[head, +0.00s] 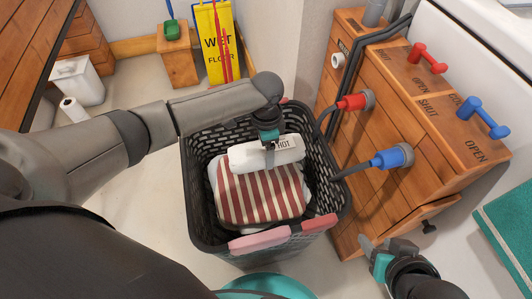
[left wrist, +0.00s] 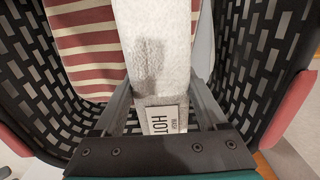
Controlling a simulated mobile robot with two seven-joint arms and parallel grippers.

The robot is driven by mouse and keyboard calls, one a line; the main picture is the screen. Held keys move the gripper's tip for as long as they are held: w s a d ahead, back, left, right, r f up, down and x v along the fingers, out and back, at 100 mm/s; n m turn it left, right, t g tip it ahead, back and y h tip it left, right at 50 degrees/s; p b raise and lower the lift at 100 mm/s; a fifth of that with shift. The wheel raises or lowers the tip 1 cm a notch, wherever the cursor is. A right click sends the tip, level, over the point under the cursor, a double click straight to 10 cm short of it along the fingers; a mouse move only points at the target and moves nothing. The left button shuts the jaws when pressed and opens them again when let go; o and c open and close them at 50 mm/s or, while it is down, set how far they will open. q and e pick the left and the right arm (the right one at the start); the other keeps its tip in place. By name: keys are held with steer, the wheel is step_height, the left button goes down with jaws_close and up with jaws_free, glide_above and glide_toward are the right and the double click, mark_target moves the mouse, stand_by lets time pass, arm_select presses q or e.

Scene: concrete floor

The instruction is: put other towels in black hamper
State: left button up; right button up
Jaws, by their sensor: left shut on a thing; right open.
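The black hamper (head: 196,200) stands in the middle of the head view, with pink handles. A red-and-white striped towel (head: 262,198) lies inside it, over paler cloth. My left gripper (head: 269,158) reaches down into the hamper and is shut on a rolled white towel (head: 243,157) with a "HOT" label. This towel lies across or just above the striped towel; I cannot tell if they touch. In the left wrist view the white towel (left wrist: 155,45) runs between the fingers, and the striped towel (left wrist: 85,45) lies beside it. My right gripper (head: 370,250) is open and empty, right of the hamper.
A wooden cabinet (head: 375,110) with red and blue valves and hoses stands close to the hamper's right. A green towel or mat (head: 505,235) is at the right edge. A yellow wet floor sign (head: 213,45) stands behind. Floor left of the hamper is clear.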

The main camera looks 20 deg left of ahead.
arm_select(q)
steer(key=shift+f, duration=0.3)
arm_select(e)
steer(key=shift+w+a+t, duration=0.3)
steer(key=shift+w+a, duration=0.1)
steer(key=shift+a, duration=0.05)
arm_select(q)
steer(key=shift+f, duration=0.15)
steer(key=o, duration=1.4)
steer(key=shift+o, duration=0.2)
